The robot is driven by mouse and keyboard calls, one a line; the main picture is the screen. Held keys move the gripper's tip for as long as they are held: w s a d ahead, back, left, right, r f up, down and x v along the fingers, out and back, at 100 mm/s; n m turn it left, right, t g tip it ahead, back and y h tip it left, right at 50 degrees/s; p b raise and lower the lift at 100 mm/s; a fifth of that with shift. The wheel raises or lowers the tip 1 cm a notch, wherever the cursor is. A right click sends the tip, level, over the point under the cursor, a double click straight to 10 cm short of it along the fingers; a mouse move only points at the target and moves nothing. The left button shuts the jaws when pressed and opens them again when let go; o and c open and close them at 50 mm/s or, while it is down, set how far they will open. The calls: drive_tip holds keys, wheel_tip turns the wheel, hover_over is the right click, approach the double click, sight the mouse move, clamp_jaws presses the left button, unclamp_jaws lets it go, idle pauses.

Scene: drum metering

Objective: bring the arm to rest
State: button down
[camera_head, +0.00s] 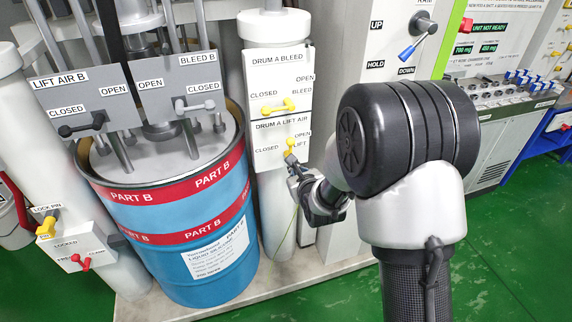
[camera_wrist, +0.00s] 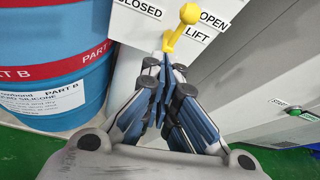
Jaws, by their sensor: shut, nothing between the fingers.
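My gripper (camera_head: 296,180) is at the drum A lift air panel, at the end of my arm, in the middle of the head view. In the wrist view my gripper (camera_wrist: 162,88) has its fingers together and holds nothing. The yellow drum A lift air lever (camera_head: 290,147) is just beyond the fingertips. In the wrist view this lever (camera_wrist: 181,27) points up between the OPEN and CLOSED labels, close to the fingertips. I cannot tell whether the fingers touch it.
The blue Part B drum (camera_head: 210,278) stands to the left, under grey lift air and bleed panels. The yellow drum A bleed lever (camera_head: 280,107) is above my gripper. A blue-handled lever (camera_head: 413,48) is at the upper right. Green floor (camera_head: 515,235) is open at the right.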

drive_tip(key=s+d+r+n+g+h, duration=0.1)
drive_tip(key=s+d+r+n+g, duration=0.1)
drive_tip(key=s+d+r+n, duration=0.35)
drive_tip(key=s+d+r+n+g+h, duration=0.1)
drive_tip(key=s+d+r+n+g, duration=0.1)
drive_tip(key=s+r+n, duration=0.6)
drive_tip(key=s+d+n+g, duration=0.1)
drive_tip(key=s+n+g, duration=0.1)
drive_tip(key=s+n, duration=0.7)
drive_tip(key=s+d+n+g, duration=0.2)
drive_tip(key=s+n, duration=0.6)
drive_tip(key=s, duration=0.9)
drive_tip(key=shift+d+r+n+h, duration=0.25)
drive_tip(key=shift+r+n+h, duration=0.1)
drive_tip(key=shift+r+h, duration=0.05)
